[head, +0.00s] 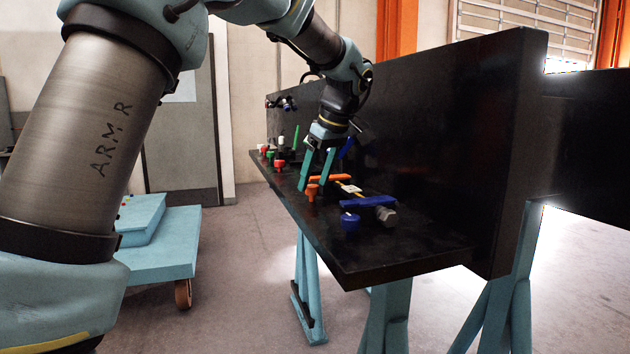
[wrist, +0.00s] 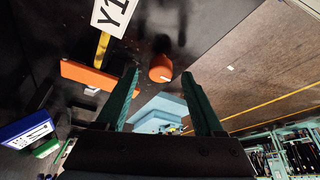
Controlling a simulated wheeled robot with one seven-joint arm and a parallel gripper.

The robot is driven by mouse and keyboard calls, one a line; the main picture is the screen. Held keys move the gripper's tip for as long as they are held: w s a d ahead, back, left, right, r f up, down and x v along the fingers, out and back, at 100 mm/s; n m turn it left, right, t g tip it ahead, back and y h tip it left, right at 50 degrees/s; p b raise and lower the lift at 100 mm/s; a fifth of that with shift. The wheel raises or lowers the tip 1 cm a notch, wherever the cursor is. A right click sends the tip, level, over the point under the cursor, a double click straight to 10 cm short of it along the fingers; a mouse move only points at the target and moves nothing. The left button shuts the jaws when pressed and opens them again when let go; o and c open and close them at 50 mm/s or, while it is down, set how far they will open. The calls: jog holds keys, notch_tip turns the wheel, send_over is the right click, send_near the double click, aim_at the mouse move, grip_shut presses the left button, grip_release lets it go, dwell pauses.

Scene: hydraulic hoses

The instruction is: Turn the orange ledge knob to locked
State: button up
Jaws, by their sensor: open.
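The orange ledge knob (head: 312,193) stands on the black ledge (head: 400,254), toward its front edge. It also shows in the wrist view (wrist: 160,69) as a short orange cylinder with a small pale mark. My gripper (head: 315,184) points down over the ledge with its two teal fingers apart. In the head view the fingers come down on either side of the knob. In the wrist view the knob appears between and just beyond the fingertips (wrist: 159,77). I see no contact, and I cannot tell the exact gap or the knob's setting.
An orange bar handle (head: 330,177) lies just behind the knob, close to my fingers. A blue handle (head: 368,202) and blue knob (head: 350,223) are to the right. Red knobs (head: 280,165) and green parts stand farther left. A tall black panel (head: 440,140) rises behind.

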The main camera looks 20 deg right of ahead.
jog(key=shift+w+a+f, duration=0.15)
jog(key=shift+w+f, duration=0.05)
jog(key=shift+f, duration=0.3)
grip_shut()
dwell(0.3)
